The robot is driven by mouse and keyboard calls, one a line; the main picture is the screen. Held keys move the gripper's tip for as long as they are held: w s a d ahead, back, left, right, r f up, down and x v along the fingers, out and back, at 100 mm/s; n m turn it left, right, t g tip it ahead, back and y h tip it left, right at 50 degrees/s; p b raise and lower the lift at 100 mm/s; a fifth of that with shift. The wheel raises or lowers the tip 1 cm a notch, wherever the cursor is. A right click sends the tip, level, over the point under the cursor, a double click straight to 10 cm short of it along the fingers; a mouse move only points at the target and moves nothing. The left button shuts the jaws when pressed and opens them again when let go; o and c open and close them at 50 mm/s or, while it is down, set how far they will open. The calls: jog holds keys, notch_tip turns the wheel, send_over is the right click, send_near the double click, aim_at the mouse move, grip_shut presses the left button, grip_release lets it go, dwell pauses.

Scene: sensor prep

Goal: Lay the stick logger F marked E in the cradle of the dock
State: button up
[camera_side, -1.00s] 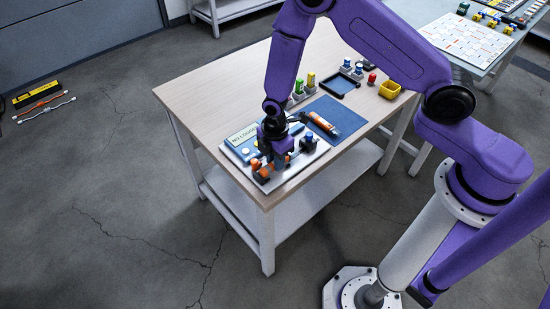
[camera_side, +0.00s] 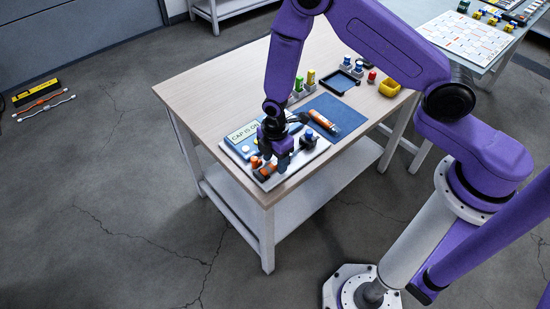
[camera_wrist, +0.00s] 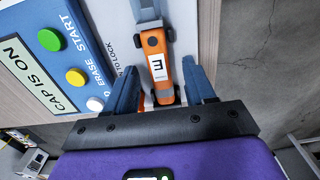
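The orange stick logger marked E (camera_wrist: 158,66) lies on the dock (camera_wrist: 112,28), seemingly in its cradle, with a blue part across its far end in the wrist view. Its label is turned sideways. In the side view, part of an orange body (camera_side: 264,173) shows beside my gripper. My gripper (camera_wrist: 160,72) is open, with one blue finger on each side of the logger and a gap at both. In the side view my gripper (camera_side: 282,160) is low over the dock and hides part of it. The dock's display (camera_wrist: 40,82) reads "CAP IS ON".
The dock has a green START button (camera_wrist: 50,40), a yellow ERASE button (camera_wrist: 75,77) and a white button (camera_wrist: 95,104). Another orange stick (camera_side: 323,122) lies on a blue mat (camera_side: 340,112). The table's left side is clear.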

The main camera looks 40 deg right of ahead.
jog(key=shift+o, duration=1.2)
jog(key=shift+r, duration=0.65)
jog(key=shift+r, duration=2.95)
